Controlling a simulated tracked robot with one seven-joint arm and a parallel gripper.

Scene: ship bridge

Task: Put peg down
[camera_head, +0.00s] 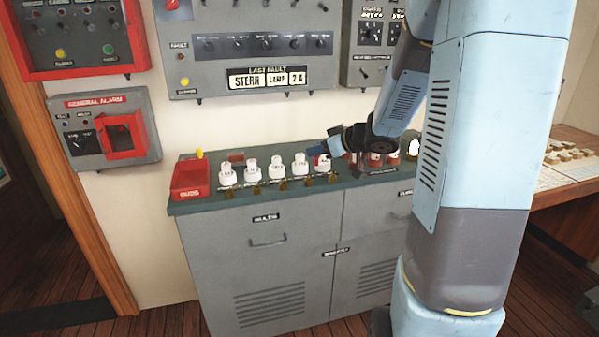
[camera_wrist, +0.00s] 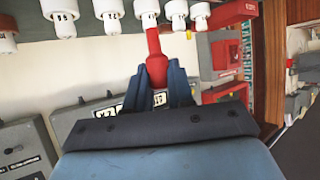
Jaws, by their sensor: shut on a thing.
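A red peg (camera_wrist: 154,44) is held between the dark blue fingers of my gripper (camera_wrist: 168,78) in the wrist view. Its far end points toward the row of white fuse-like pieces (camera_wrist: 147,10); whether it touches anything there, I cannot tell. In the head view my gripper (camera_head: 322,152) is low over the grey cabinet top (camera_head: 210,206), just right of the nearest white pieces (camera_head: 300,165). The wrist and arm cover part of the row, and the peg is hard to make out there.
An open red box (camera_head: 190,180) with a yellow piece behind it (camera_head: 199,153) stands at the counter's left end. Red pieces (camera_head: 392,158) stand to the right, beside my arm. Wall panels (camera_head: 245,45) rise behind. Small tags line the counter's front edge, leaving little free room.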

